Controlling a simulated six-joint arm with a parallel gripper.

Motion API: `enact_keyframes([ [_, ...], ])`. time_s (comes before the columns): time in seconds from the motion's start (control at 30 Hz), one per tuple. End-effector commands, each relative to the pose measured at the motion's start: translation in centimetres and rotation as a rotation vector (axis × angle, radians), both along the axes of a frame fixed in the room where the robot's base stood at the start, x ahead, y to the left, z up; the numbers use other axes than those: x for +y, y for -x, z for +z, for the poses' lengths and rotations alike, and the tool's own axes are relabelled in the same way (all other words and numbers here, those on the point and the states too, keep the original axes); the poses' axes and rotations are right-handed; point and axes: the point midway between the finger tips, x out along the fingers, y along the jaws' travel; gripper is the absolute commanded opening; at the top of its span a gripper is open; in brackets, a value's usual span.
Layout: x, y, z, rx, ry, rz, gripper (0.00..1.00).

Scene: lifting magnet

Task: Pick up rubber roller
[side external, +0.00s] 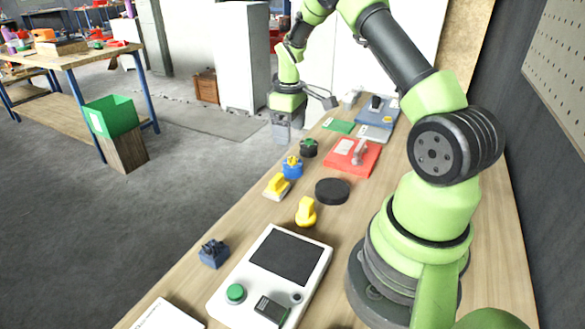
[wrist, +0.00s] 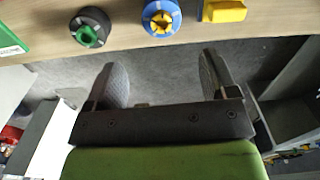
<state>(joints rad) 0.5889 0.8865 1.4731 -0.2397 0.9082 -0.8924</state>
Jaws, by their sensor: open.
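I cannot make out for sure which object is the rubber roller. A red plate with a grey handle (side external: 352,157) lies on the bench (side external: 480,215). A dark-handled piece on a blue-grey plate (side external: 377,104) lies at the far end. My gripper (side external: 281,128) hangs beyond the bench's left edge in the side view. In the wrist view my gripper (wrist: 165,80) is open, with bare floor between its fingers. A black-and-green knob (wrist: 90,28), a blue-and-yellow knob (wrist: 161,17) and a yellow piece (wrist: 224,10) sit on the bench edge ahead of the fingers.
A black disc (side external: 332,191), a yellow knob (side external: 306,212), a dark blue block (side external: 213,254) and a white console (side external: 270,275) occupy the near bench. A green plate (side external: 339,126) lies farther back. A pegboard wall (side external: 560,75) borders the right side.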

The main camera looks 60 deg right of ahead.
Motion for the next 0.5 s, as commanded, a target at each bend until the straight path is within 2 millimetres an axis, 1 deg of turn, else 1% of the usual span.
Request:
enact_keyframes([
  [0.1, 0.0, 0.1, -1.9, 0.006, -0.004, 0.002, 0.79],
  [0.2, 0.0, 0.1, -3.4, 0.006, -0.004, 0.001, 0.79],
  [0.37, 0.1, 0.1, -4.7, 0.004, -0.003, 0.0, 0.79],
  [0.43, 0.1, 0.2, -5.4, 0.004, -0.003, 0.0, 0.79],
  [0.5, 0.2, 0.3, -6.4, 0.006, -0.004, 0.0, 0.79],
])
